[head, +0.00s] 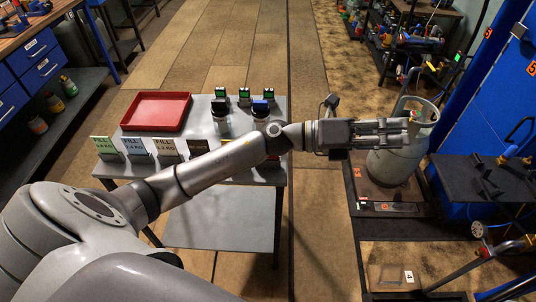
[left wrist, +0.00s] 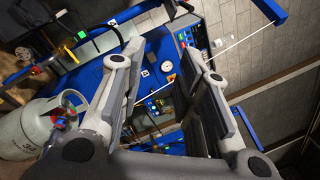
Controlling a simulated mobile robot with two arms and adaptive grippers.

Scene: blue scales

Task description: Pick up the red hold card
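I cannot make out a red hold card in either view. My left arm crosses over the table's right part and hides what stands there. My left gripper (head: 405,130) is beyond the table's right edge, in front of the gas cylinder in the picture. In the left wrist view its fingers (left wrist: 163,50) are spread apart with nothing between them. My right gripper is not in view.
A red tray (head: 157,111) lies on the table's back left, beside jars and small green-lit devices. A grey gas cylinder (head: 396,160) stands on a scale platform at right. A blue cabinet (head: 500,80) is far right. Floor is open behind the table.

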